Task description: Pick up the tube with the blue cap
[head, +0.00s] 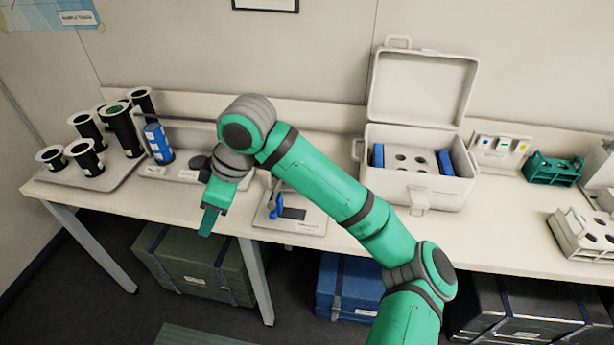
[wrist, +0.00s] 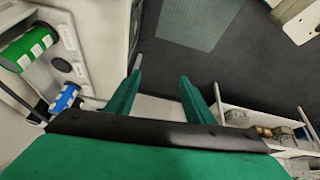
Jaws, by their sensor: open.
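I cannot make out a tube with a blue cap for certain in either view. A small blue piece (head: 276,206) stands on a low grey-white stand on the bench, just right of my gripper; its kind is unclear. A larger blue cylinder with white marks (head: 158,143) stands further left. A similar blue item (wrist: 64,98) shows at the left of the wrist view. My gripper (head: 210,221) hangs at the bench's front edge, pointing down. In the wrist view its jaws (wrist: 161,72) are apart, with nothing between them.
Several black cylinders (head: 120,128) stand on a tray at the left. An open white box (head: 418,190) holds a rack with round holes and blue slabs. A green rack (head: 553,169) and a white rack (head: 582,236) are at the right. Cases (head: 200,263) sit below the bench.

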